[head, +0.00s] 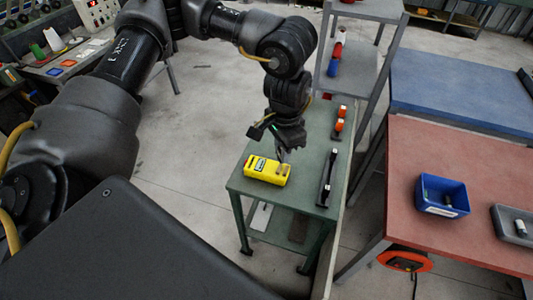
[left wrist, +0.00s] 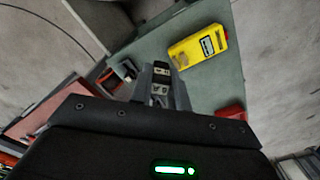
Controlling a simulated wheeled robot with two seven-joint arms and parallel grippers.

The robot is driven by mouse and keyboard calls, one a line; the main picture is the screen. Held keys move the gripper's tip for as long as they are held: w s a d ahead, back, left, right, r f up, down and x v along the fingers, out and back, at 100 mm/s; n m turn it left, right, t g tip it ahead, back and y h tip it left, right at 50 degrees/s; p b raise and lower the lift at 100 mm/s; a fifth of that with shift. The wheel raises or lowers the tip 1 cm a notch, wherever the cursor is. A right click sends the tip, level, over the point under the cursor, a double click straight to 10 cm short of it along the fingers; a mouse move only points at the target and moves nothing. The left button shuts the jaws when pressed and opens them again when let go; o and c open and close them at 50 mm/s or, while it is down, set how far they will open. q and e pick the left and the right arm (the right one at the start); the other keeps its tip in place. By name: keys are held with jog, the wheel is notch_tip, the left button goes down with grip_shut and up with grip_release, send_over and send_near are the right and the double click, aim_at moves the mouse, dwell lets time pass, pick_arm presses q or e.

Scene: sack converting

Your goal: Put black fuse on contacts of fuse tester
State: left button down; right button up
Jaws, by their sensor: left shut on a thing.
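The yellow fuse tester (head: 267,170) lies on a small green table, and it also shows in the left wrist view (left wrist: 196,46). Its contacts are too small to make out clearly. My left gripper (head: 283,153) points down just above and behind the tester in the head view. In the left wrist view its fingers (left wrist: 160,90) are shut on a small dark piece with pale parts, which looks like the black fuse (left wrist: 161,72). The fuse appears beside the tester in that view, apart from it. In the head view the fuse is too small to tell. My right gripper is not in view.
The green table (head: 250,187) also holds a long black strip-like fixture (head: 326,183) and orange-topped items (head: 341,112). A blue bin (head: 442,208) with dark pieces and a grey tray (head: 510,236) stand on the red table (head: 420,155). A grey shelf rack stands behind.

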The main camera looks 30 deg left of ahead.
pick_arm(q)
jog(key=s+n+p, duration=0.2)
jog(key=p, duration=0.4)
pick_arm(e)
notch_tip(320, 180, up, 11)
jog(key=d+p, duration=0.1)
jog(key=p, duration=0.4)
pick_arm(q)
jog(key=n+b, duration=0.2)
jog(key=b, duration=1.1)
send_over(282, 171)
jog(key=shift+d+f, duration=0.1)
jog(key=shift+f, duration=5.55)
notch_tip(282, 171, down, 2)
jog(key=shift+f+p, duration=0.2)
jog(key=shift+p, duration=0.2)
jog(key=shift+f, duration=0.35)
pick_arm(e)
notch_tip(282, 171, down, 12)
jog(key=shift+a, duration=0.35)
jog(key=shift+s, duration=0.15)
